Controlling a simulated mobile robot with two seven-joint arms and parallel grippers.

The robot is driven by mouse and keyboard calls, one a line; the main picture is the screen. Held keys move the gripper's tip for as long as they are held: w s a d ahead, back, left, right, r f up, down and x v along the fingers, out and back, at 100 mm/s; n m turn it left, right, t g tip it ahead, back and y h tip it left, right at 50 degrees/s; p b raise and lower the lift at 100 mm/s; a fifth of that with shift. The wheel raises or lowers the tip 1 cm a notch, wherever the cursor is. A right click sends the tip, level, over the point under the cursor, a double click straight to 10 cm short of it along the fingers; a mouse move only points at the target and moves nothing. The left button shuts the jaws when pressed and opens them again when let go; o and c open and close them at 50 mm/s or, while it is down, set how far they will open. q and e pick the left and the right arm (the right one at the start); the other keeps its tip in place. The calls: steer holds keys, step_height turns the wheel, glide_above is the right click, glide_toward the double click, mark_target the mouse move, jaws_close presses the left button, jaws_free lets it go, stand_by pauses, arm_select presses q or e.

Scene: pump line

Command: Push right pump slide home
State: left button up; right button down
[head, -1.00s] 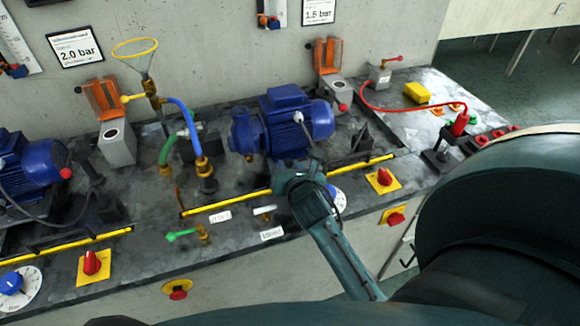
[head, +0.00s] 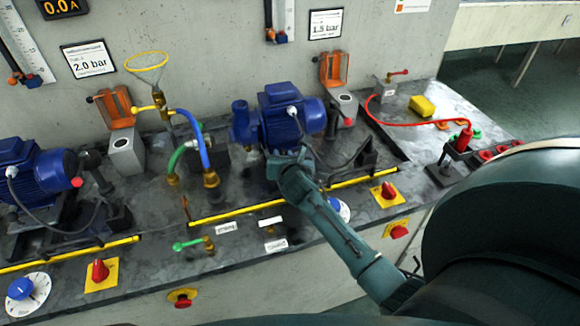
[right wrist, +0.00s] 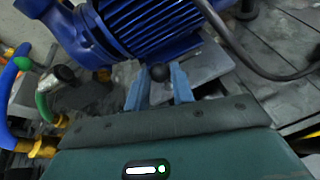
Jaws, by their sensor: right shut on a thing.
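The right pump (head: 290,112), a blue finned motor with a blue pump head, stands on the bench's right half, behind the yellow rail (head: 240,214). My right gripper (head: 286,160) reaches in from the front, low against the pump's front side. A grey plate (right wrist: 195,72) shows under the motor. The slide is mostly hidden by the pump and my arm. My left gripper is not in view.
Blue and green hoses (head: 199,135) stand left of the pump head. An orange-lidded box (head: 345,104) is behind right of the motor. A dark lever bracket (head: 366,152) stands to its right. A red cable (head: 405,122) crosses the right end. Another blue pump (head: 38,172) is at left.

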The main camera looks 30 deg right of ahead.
steer(key=shift+w+r, duration=0.15)
steer(key=c, duration=1.2)
jaws_free()
steer(key=shift+w, duration=0.1)
steer(key=p+v, duration=0.1)
steer(key=v, duration=1.2)
